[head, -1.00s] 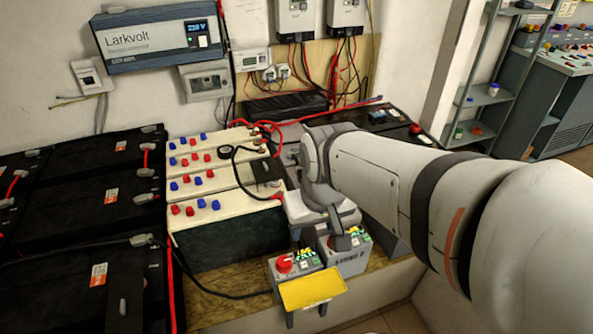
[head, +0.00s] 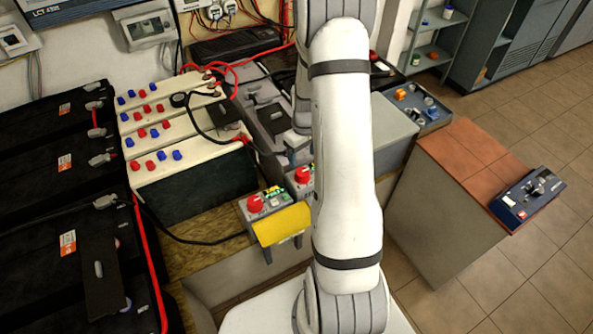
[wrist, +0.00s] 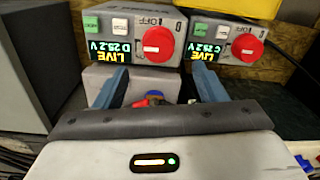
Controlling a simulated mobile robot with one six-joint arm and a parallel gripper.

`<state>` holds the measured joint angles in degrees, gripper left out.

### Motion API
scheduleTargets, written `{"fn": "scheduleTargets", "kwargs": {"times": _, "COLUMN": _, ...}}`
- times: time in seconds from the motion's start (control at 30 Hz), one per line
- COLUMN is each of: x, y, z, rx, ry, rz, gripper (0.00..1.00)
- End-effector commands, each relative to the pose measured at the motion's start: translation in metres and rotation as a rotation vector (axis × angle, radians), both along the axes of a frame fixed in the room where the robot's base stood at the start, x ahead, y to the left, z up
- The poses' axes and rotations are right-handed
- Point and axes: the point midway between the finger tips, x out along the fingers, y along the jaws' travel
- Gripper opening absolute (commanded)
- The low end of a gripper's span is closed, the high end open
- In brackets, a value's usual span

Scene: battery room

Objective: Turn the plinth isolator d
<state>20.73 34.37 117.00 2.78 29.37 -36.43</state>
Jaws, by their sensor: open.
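Isolator D is a grey box with a red knob (wrist: 158,44), an OFF mark and a lit display (wrist: 113,49) reading LIVE, D 25.2 V. It is left of centre in the wrist view. In the head view its red knob (head: 303,175) shows beside my arm, which hides part of the box. My gripper (wrist: 158,75) is open. Its two blue fingers are spread left and right of the knob's line, and the knob appears just beyond the tips. I cannot tell whether they touch. The head view hides most of the gripper.
Isolator C, with its own red knob (wrist: 246,47), stands close beside D, also reading LIVE. A yellow flap (head: 281,224) is in front of C. Cream battery blocks (head: 190,165) and black batteries (head: 60,190) fill the left. Open tiled floor (head: 480,280) lies at right.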

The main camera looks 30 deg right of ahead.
Motion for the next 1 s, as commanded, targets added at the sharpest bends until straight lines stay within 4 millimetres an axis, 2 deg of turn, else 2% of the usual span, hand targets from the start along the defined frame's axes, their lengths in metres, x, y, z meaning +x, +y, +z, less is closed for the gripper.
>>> {"fn": "scheduleTargets", "kwargs": {"times": 0.17, "x": 0.000, "y": -0.002, "z": -0.020, "rx": 0.003, "ry": 0.007, "rz": 0.003, "gripper": 0.64}}
{"fn": "scheduleTargets", "kwargs": {"times": 0.4, "x": -0.001, "y": -0.001, "z": -0.058, "rx": 0.003, "ry": 0.007, "rz": 0.002, "gripper": 0.64}}
{"fn": "scheduleTargets", "kwargs": {"times": 0.6, "x": -0.001, "y": -0.001, "z": -0.079, "rx": 0.002, "ry": 0.005, "rz": 0.002, "gripper": 0.64}}
{"fn": "scheduleTargets", "kwargs": {"times": 0.97, "x": -0.001, "y": -0.001, "z": -0.084, "rx": 0.001, "ry": 0.002, "rz": 0.001, "gripper": 0.64}}
{"fn": "scheduleTargets", "kwargs": {"times": 1.0, "x": -0.001, "y": -0.001, "z": -0.084, "rx": 0.001, "ry": 0.002, "rz": 0.001, "gripper": 0.61}}
